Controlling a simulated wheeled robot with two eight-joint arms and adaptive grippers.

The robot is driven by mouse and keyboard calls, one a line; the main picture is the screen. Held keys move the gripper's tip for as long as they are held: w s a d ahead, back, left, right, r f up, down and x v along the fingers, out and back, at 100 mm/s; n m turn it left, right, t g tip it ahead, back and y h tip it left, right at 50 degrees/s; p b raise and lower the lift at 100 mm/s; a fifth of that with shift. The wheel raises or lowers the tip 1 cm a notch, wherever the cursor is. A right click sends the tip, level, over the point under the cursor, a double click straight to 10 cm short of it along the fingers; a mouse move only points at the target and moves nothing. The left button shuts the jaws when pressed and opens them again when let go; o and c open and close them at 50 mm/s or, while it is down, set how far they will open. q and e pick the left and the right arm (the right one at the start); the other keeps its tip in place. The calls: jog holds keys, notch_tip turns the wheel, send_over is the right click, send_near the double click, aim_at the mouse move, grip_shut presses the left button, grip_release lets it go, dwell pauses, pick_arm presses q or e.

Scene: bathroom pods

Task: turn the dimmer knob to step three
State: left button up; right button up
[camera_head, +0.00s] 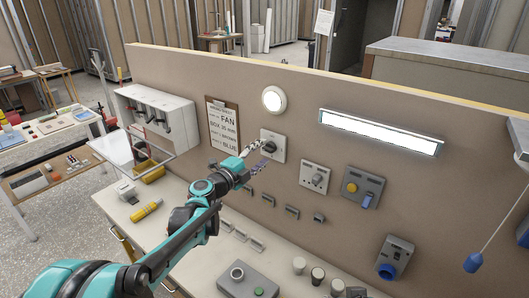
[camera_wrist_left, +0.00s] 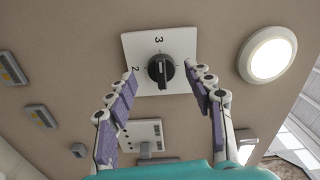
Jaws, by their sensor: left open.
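The dimmer knob (camera_head: 268,145) is a dark knob on a white square plate, mounted on the brown wall panel. In the left wrist view the black knob (camera_wrist_left: 161,69) shows in the middle of its plate (camera_wrist_left: 182,44), with the numbers 3 above and 2 at the left in the picture. A pale line marks the knob, but I cannot tell for sure which step it points to. My left gripper (camera_head: 262,158) is open in front of the plate. Its purple-padded fingers (camera_wrist_left: 160,80) stand on either side of the knob in the picture, and I see no contact.
A lit round lamp (camera_head: 274,99) and a lit strip light (camera_head: 380,131) are on the panel above. A clipboard (camera_head: 222,124) hangs at the left. Cups and a grey box (camera_head: 248,282) stand below.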

pick_arm(q)
jog(key=v, duration=0.9)
jog(key=shift+s+a, duration=0.2)
jog(key=shift+s, duration=0.15)
jog(key=s+f+n+g+y+b, duration=0.45)
jog(key=s+f+n, duration=0.75)
jog(key=s, duration=0.4)
jog(key=s+a+f+n+g+y+b, duration=0.1)
jog(key=s+a+f+n+y+b, duration=0.1)
jog(key=s+a+f+n, duration=0.3)
jog(key=s+a+f+n+g+y+b, duration=0.2)
jog(key=s+a+f+n+y, duration=0.2)
jog(key=s+f, duration=0.4)
jog(key=s+a+n, duration=0.1)
jog(key=n, duration=0.1)
jog(key=shift+s+a+f+n, duration=0.2)
jog(key=shift+s+f+n, duration=0.05)
jog(key=shift+f+n, duration=0.05)
